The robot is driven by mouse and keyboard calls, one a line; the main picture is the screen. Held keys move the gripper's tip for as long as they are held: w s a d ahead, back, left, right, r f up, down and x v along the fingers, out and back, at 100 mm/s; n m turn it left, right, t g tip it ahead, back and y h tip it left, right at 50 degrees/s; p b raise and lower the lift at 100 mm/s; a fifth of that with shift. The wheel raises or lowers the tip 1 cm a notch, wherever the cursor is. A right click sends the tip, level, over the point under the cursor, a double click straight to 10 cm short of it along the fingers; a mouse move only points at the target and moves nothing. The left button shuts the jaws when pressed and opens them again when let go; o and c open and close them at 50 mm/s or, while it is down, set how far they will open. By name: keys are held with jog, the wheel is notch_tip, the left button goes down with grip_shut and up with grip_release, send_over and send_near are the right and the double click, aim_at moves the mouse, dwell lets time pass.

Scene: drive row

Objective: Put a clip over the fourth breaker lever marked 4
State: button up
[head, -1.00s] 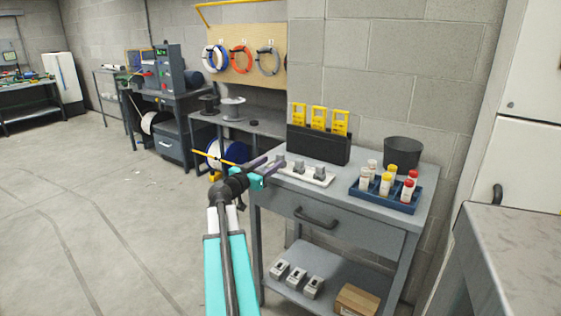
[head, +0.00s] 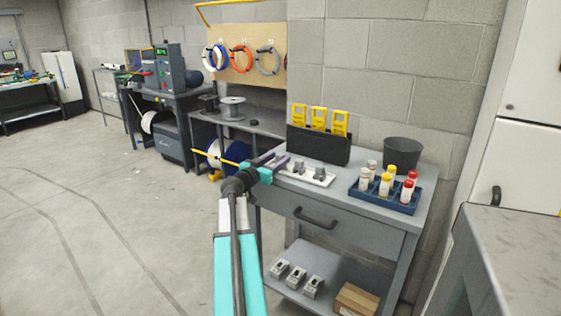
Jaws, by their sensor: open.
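My gripper (head: 279,158), with teal finger bases and dark purplish fingers, is open and empty. In the head view its fingertips are at the left end of a white tray (head: 318,181) on a grey workbench. Several small grey pieces (head: 298,167) stand on this tray, possibly clips; the fingers partly cover its left end. I cannot tell whether the fingers are over the leftmost piece or beside it. No breaker lever or mark 4 can be made out.
A black holder (head: 318,148) with yellow tools stands behind the tray. A blue rack (head: 385,196) of capped bottles and a dark bucket (head: 402,154) are to its right. Grey boxes (head: 296,278) sit on the lower shelf. A light grey surface (head: 520,245) fills the right foreground. Open floor lies left.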

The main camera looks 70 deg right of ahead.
jog(key=shift+d, duration=0.1)
dwell(0.5)
grip_shut()
jog(key=shift+r, duration=0.15)
notch_tip(320, 180, up, 18)
jog(key=shift+p, duration=0.3)
dwell(0.5)
dwell(0.5)
